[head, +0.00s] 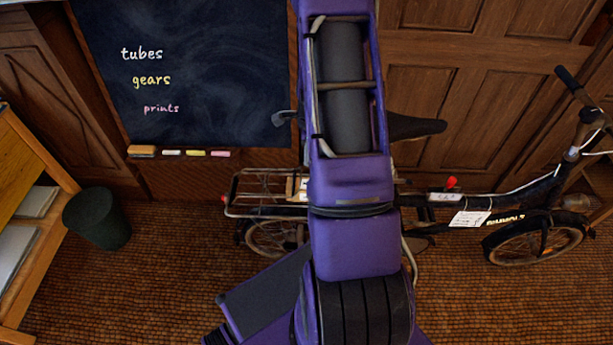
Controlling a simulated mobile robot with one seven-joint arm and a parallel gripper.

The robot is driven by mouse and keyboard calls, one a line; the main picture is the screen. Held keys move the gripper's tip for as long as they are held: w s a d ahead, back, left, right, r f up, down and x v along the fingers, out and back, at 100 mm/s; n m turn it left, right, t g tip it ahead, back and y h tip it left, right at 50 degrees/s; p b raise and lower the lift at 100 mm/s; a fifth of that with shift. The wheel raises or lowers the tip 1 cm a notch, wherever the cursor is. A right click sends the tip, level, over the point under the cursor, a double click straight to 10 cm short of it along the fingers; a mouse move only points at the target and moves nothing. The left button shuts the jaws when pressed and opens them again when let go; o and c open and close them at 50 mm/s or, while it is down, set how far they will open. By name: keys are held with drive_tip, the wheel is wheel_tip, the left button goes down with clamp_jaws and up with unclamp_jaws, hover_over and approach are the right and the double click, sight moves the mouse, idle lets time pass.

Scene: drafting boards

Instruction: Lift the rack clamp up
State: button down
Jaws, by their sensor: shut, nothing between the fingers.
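A dark bicycle (468,200) stands side-on in front of the wood panelling, its handlebar to the right. Its metal wire rear rack (236,190) shows left of my arm, over the rear wheel. The rack clamp seems to be among the wires on this rack; I cannot clearly tell its bars from the rack's own. A small pale piece lies at the rack's right end, partly behind my arm. My purple arm fills the middle of the view and hides the bicycle's middle. My gripper is not visible, so its place relative to the clamp cannot be seen.
A chalkboard (200,60) with a ledge of chalks hangs behind the rack. A dark bin (97,218) and a wooden shelf unit (30,150) stand at the left. The saddle (415,127) juts right of my arm. The brown floor (160,270) is clear at front left.

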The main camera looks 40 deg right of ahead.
drive_tip(key=f, duration=1)
drive_tip(key=shift+w+a+b, duration=0.15)
drive_tip(key=shift+w+b, duration=0.05)
drive_tip(key=shift+b, duration=0.2)
drive_tip(key=shift+r, duration=0.1)
drive_tip(key=shift+w+a+r, duration=0.1)
drive_tip(key=shift+r, duration=0.25)
drive_tip(key=shift+w+a+r, duration=0.1)
drive_tip(key=shift+a+r, duration=0.05)
drive_tip(key=shift+r, duration=0.15)
